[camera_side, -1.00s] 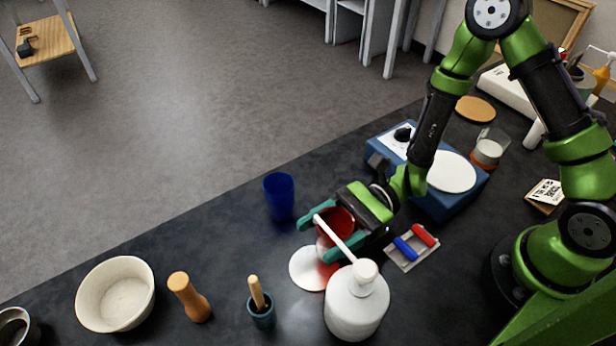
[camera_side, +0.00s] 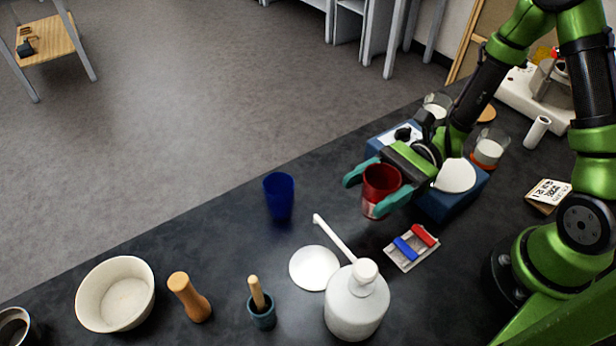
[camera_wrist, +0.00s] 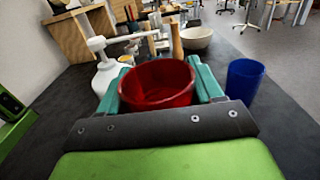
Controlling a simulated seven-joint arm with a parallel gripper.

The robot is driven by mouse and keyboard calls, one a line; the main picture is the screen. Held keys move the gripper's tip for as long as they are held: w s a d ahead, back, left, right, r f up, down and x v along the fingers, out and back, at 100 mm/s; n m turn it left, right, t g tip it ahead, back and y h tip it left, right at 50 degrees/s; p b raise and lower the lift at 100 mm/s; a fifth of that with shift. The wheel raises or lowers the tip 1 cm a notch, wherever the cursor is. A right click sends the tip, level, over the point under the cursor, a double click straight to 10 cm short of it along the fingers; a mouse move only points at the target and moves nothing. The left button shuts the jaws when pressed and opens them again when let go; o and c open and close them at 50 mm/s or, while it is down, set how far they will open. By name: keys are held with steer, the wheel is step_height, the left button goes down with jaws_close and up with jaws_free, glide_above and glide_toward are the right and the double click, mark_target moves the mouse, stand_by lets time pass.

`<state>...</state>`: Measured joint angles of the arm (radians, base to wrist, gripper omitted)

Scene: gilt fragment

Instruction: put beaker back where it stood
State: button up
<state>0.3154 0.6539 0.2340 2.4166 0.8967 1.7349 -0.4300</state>
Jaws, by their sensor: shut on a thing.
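A red beaker (camera_side: 380,186) is held between the teal fingers of my gripper (camera_side: 374,190) in the side view. It is upright and looks raised above the dark bench, in front of the blue hotplate device (camera_side: 452,203). In the wrist view the red beaker (camera_wrist: 158,84) sits between both fingers, its open top facing the camera. A round white disc (camera_side: 314,268) lies bare on the bench, to the lower left of my gripper. The blue device has a white round plate (camera_side: 456,176), partly hidden by my arm.
A white wash bottle (camera_side: 356,304) with a long spout stands beside the disc. A blue cup (camera_side: 279,196) stands to the left. A small tray with blue and red pieces (camera_side: 412,248) lies right of the disc. A bowl (camera_side: 116,294), pepper mill (camera_side: 189,297) and mortar (camera_side: 262,312) stand at lower left.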

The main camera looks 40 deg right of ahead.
steer(key=w+d+r+m+t+h, duration=0.3)
steer(key=w+d+r+m+t, duration=0.2)
steer(key=w+d+t, duration=0.35)
steer(key=w+d+r+m+t+h, duration=0.4)
steer(key=w+d+r+m+t, duration=0.15)
steer(key=w+d, duration=0.45)
step_height(320, 180, up, 10)
steer(key=s+m+t+h, duration=0.2)
steer(key=m+t+h, duration=0.1)
steer(key=m+h, duration=0.1)
steer(key=shift+a+h, duration=0.35)
steer(key=shift+h, duration=0.55)
steer(key=shift+f, duration=0.15)
